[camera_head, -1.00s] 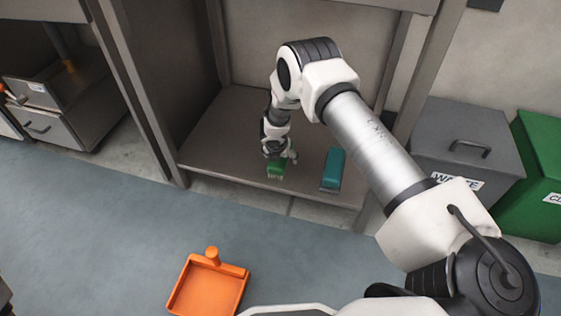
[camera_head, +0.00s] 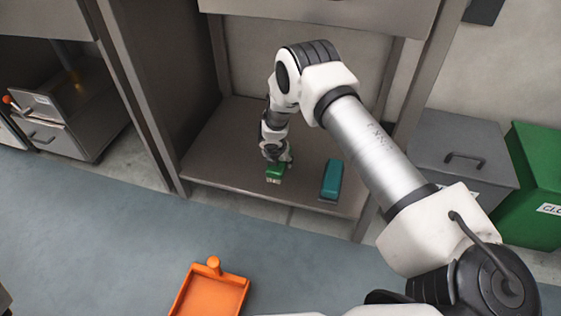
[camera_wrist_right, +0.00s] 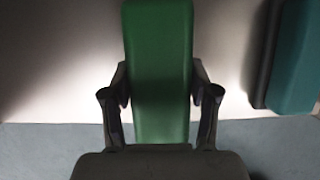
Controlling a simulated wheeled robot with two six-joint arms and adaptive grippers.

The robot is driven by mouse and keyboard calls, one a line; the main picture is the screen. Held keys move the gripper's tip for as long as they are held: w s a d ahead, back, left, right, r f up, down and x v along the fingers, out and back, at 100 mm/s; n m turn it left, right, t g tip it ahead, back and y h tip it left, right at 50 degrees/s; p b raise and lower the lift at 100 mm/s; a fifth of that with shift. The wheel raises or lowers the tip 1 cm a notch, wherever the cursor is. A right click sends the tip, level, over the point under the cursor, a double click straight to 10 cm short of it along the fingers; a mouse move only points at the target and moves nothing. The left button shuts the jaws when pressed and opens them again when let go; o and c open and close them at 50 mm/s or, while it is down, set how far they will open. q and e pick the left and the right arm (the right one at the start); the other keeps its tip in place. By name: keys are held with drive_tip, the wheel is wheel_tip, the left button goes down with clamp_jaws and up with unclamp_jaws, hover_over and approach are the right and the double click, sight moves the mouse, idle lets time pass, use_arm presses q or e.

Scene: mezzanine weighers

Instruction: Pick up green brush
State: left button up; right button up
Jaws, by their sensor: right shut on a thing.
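The green brush (camera_head: 275,173) is at the lower shelf of the grey cabinet, near the shelf's front edge. It also shows in the right wrist view (camera_wrist_right: 160,60), upright in the picture between the two fingers. My right gripper (camera_head: 277,160) reaches down over the brush and is shut on it, with a finger against each side in the wrist view (camera_wrist_right: 160,100). I cannot tell whether the brush still touches the shelf. My left gripper is not in view.
A teal brush-like block (camera_head: 332,180) lies on the shelf (camera_head: 225,150) to the right of the green brush. An orange dustpan (camera_head: 212,292) is on the floor. A grey bin (camera_head: 465,165) and a green bin (camera_head: 535,180) stand at the right. Cabinet posts flank the shelf.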

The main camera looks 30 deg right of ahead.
drive_tip(key=w+a+p, duration=0.1)
drive_tip(key=a, duration=0.3)
drive_tip(key=w+a+p, duration=0.1)
drive_tip(key=a, duration=0.4)
drive_tip(key=w+a+r+p, duration=0.1)
drive_tip(key=w+a+p, duration=0.1)
drive_tip(key=a, duration=0.3)
drive_tip(key=shift+a+r, duration=0.1)
drive_tip(key=shift+a, duration=0.45)
